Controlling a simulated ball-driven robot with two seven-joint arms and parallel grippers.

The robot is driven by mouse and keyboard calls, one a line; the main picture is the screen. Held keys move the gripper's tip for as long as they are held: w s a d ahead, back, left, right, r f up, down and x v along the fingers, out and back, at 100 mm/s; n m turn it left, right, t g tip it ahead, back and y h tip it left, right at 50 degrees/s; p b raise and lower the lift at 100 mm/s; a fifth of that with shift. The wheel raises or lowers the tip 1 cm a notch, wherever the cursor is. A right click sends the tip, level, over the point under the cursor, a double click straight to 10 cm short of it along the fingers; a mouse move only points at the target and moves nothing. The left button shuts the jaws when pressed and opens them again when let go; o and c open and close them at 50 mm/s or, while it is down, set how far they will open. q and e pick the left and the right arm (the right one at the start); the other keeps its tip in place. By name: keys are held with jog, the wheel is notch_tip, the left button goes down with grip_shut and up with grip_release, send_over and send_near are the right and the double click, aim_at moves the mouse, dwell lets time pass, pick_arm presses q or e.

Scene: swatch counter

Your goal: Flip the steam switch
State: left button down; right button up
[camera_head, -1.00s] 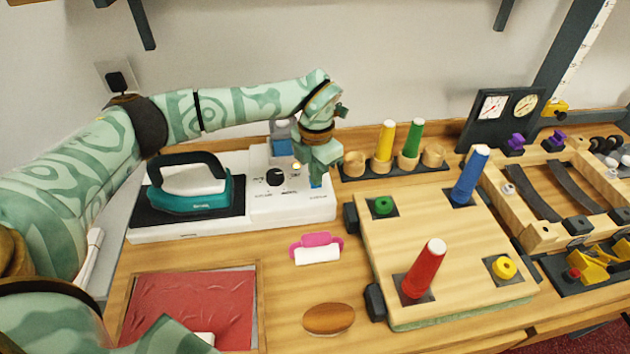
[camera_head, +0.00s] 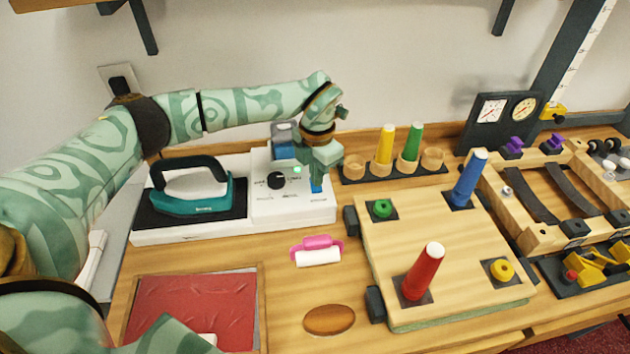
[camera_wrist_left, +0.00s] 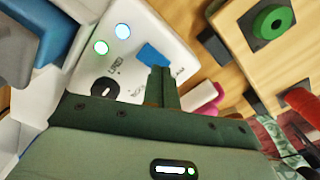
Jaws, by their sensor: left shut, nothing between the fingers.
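The white ironing station (camera_head: 290,211) stands at the back left of the counter. A blue switch (camera_head: 316,187) sits on its right part and also shows in the wrist view (camera_wrist_left: 152,55); I take it for the steam switch. My left gripper (camera_head: 317,175) is shut and empty, pointing down at the switch. In the wrist view the closed fingertips (camera_wrist_left: 160,72) are right beside the switch; whether they touch it I cannot tell. A green light (camera_head: 297,169) glows near the black knob (camera_head: 276,180). A second, bluish-white light (camera_wrist_left: 123,31) shows in the wrist view. My right gripper is out of view.
A teal iron (camera_head: 192,187) rests on the station's dark pad. A pegged board (camera_head: 450,250) and a pink-handled roller (camera_head: 317,250) lie in front. A red cloth (camera_head: 190,310) lies front left.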

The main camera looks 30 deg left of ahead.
aim_at(317, 189)
pick_arm(q)
notch_tip(317, 189, up, 6)
jog(key=p, duration=0.4)
jog(key=shift+f, duration=0.25)
